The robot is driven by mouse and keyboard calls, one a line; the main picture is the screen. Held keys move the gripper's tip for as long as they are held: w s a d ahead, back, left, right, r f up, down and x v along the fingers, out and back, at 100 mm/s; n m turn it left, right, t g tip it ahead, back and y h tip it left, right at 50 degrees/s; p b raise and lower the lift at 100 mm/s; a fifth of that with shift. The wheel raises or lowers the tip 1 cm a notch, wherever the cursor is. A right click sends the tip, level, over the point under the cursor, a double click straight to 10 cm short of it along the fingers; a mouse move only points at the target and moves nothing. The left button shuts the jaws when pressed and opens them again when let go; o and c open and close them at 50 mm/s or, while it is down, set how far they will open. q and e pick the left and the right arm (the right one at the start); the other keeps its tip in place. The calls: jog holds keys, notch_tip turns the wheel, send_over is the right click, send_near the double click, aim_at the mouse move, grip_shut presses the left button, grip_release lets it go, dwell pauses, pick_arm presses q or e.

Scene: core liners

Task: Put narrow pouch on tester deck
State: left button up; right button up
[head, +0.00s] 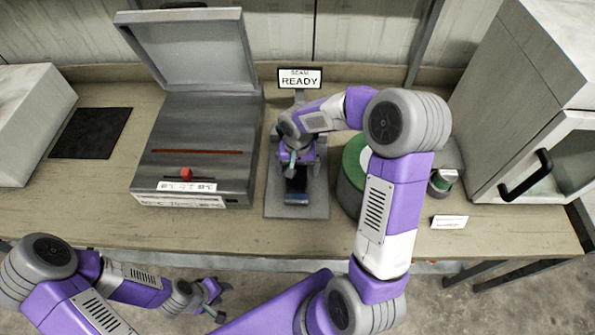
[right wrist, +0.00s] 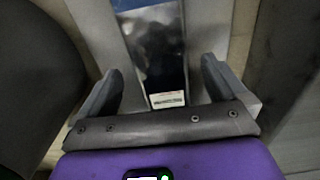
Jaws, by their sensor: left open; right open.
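The narrow pouch (head: 297,190) is dark and shiny and lies lengthwise on the grey tester deck (head: 270,207), below the READY sign. The right wrist view shows the pouch (right wrist: 160,55) with a small white label at its near end, and the bare deck beside it. My right gripper (head: 298,168) is low over the deck, above the pouch. It is open, with its fingers on either side of the pouch and gaps between (right wrist: 162,88). My left gripper (head: 216,300) is open and empty, in front of the bench edge. My right gripper hides the pouch's far part in the head view.
A grey metal machine (head: 200,125) with a raised lid stands left of the deck. A green-topped round container (head: 353,160) stands close on the right, partly behind my right arm. A glass-doored cabinet (head: 545,150) is far right. A black mat (head: 90,133) lies bare at left.

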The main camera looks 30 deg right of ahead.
aim_at(297, 176)
notch_tip(297, 176, up, 10)
jog(key=p, duration=0.1)
jog(key=shift+f+p, duration=0.25)
jog(key=shift+p, duration=0.05)
